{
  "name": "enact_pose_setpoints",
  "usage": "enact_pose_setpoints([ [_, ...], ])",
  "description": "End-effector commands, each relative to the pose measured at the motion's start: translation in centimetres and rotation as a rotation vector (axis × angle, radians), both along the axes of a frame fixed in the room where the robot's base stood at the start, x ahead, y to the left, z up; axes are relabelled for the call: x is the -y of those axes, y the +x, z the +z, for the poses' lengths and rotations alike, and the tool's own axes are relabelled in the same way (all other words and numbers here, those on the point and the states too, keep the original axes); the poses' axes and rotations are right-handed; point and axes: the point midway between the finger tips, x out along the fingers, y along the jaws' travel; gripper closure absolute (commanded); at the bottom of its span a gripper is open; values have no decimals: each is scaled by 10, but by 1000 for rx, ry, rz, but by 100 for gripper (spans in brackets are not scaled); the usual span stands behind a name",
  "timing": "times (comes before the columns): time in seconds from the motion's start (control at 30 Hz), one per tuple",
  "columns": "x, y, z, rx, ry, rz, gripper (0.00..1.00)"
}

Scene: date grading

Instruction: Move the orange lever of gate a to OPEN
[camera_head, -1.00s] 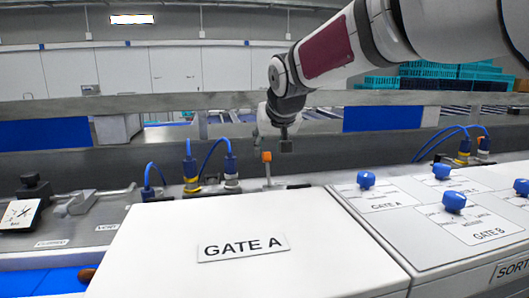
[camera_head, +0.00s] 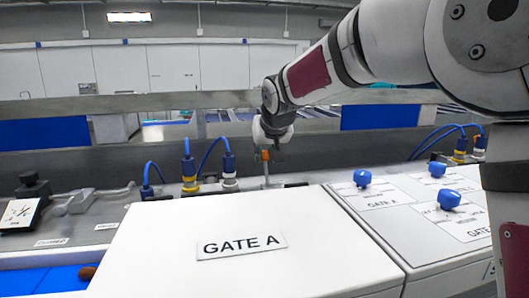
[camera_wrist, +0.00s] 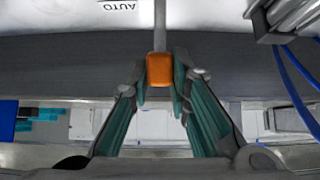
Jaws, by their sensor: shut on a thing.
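The orange lever (camera_head: 265,156) stands upright on a thin metal rod behind the white GATE A box (camera_head: 215,245). In the wrist view the orange lever knob (camera_wrist: 160,69) sits between my two fingertips. My gripper (camera_head: 272,150) comes down from above and is shut on the knob; in the wrist view its green-padded fingers (camera_wrist: 158,82) are at both sides of it. Part of the knob is hidden by the fingers in the head view.
Blue-capped connectors with cables (camera_head: 228,165) stand close left of the lever. A panel with several blue knobs (camera_head: 362,178) is at the right. A grey rail (camera_head: 80,108) runs behind. Blue cables (camera_wrist: 290,75) show at the right in the wrist view.

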Motion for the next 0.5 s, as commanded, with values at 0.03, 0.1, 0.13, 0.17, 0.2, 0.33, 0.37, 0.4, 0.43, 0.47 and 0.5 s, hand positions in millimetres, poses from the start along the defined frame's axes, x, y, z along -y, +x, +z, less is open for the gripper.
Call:
enact_pose_setpoints([
  [0.03, 0, 0, 0, 0, 0, 0, 100],
  [0.1, 0, 0, 0, 4, -1, 0, 100],
  [0.13, 0, -1, 0, 8, 0, 0, 100],
  [0.17, 0, -1, 0, 16, 0, 0, 100],
  [0.2, 1, -2, 1, 31, 3, -1, 100],
  [0.33, 2, -7, 2, 102, 15, 0, 100],
  [0.37, 2, -8, 2, 117, 19, 1, 100],
  [0.4, 2, -9, 3, 135, 22, 2, 100],
  [0.43, 2, -9, 3, 144, 24, 1, 100],
  [0.47, 2, -9, 3, 154, 27, 0, 100],
  [0.5, 2, -10, 4, 166, 28, 1, 100],
])
